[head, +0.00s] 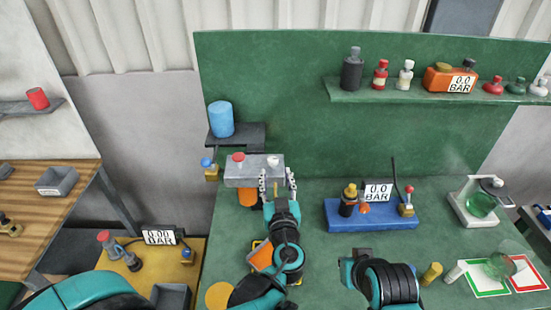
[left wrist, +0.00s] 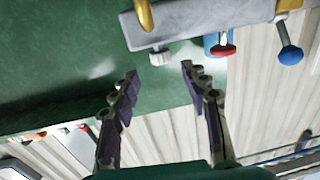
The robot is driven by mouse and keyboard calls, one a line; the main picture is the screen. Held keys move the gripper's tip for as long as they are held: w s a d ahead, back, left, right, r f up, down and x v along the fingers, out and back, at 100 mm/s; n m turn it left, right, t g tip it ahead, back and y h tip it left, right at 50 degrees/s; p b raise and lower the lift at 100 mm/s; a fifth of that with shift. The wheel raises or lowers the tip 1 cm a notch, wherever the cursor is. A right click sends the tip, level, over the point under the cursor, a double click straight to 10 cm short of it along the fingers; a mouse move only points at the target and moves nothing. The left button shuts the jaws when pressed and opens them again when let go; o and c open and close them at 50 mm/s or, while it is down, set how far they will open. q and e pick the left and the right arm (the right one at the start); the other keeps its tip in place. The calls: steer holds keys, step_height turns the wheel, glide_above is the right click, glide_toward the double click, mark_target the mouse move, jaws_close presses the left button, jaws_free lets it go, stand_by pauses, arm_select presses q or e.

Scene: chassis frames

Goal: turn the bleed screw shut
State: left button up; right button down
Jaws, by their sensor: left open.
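A grey block (head: 240,176) stands at the back left of the green bench, with a red knob (head: 238,157) and a pale silver screw knob (head: 272,161) on top. The pale knob, which looks like the bleed screw, also shows in the left wrist view (left wrist: 160,57). My left gripper (head: 277,176) is open at the block's right end. In the left wrist view its fingers (left wrist: 158,76) are spread, with the pale knob just beyond and between the tips, apparently apart from them. Only part of my right arm shows; its gripper is out of view.
A blue knob (head: 206,163) sits left of the block, and a blue cylinder (head: 220,119) stands on a small shelf behind. A blue base with a gauge (head: 335,214) lies to the right. A shelf (head: 430,96) of bottles runs along the green back panel.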

mark_target(273, 163)
arm_select(q)
steer(key=w, duration=0.5)
steer(key=w+b, duration=0.1)
steer(key=w, duration=0.1)
steer(key=shift+w+a, duration=0.25)
steer(key=shift+a, duration=0.15)
jaws_close()
